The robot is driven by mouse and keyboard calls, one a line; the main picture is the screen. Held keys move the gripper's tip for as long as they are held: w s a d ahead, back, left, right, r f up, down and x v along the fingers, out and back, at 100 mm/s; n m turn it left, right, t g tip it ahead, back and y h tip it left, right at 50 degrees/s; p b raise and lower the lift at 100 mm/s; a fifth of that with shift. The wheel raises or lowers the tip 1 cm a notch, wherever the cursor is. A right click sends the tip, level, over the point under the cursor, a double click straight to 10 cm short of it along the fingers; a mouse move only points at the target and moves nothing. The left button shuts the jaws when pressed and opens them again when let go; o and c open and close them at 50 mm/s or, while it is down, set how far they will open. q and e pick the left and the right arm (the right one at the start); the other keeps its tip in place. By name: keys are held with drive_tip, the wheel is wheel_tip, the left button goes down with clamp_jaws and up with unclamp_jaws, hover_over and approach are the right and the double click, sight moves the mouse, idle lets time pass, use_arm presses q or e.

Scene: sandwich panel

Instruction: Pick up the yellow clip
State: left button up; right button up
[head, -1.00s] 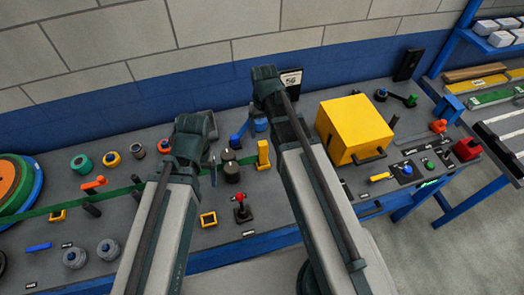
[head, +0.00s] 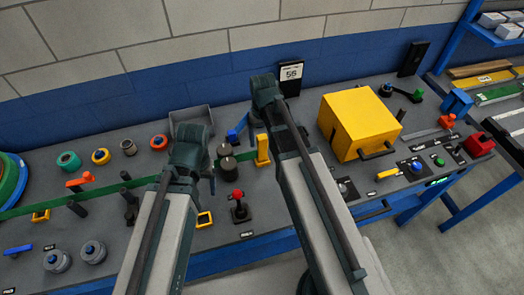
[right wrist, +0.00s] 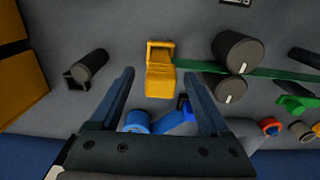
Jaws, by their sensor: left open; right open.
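A yellow clip-like block (head: 263,150) stands on the bench at the green band, just left of my right arm in the head view. In the right wrist view the yellow clip (right wrist: 160,72) lies between the fingertips of my right gripper (right wrist: 159,75), which is open. The clip appears beyond the fingers, with no visible contact. In the head view my right gripper's fingers are hidden behind its wrist. My left gripper (head: 190,152) is over the bench, left of the clip, with its fingers mostly hidden.
Dark cylinders (head: 228,165) stand close left of the clip. A blue part (right wrist: 137,122) lies near my right fingers. A large yellow box (head: 355,125) is to the right, a red-topped joystick (head: 238,205) in front. Yellow square frames (head: 204,219) lie nearby.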

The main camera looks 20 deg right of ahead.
sight(262, 146)
drive_tip(key=f+b, duration=0.5)
drive_tip(key=shift+w+f, duration=0.15)
drive_tip(key=shift+w, duration=0.2)
drive_tip(key=shift+c, duration=0.2)
clamp_jaws()
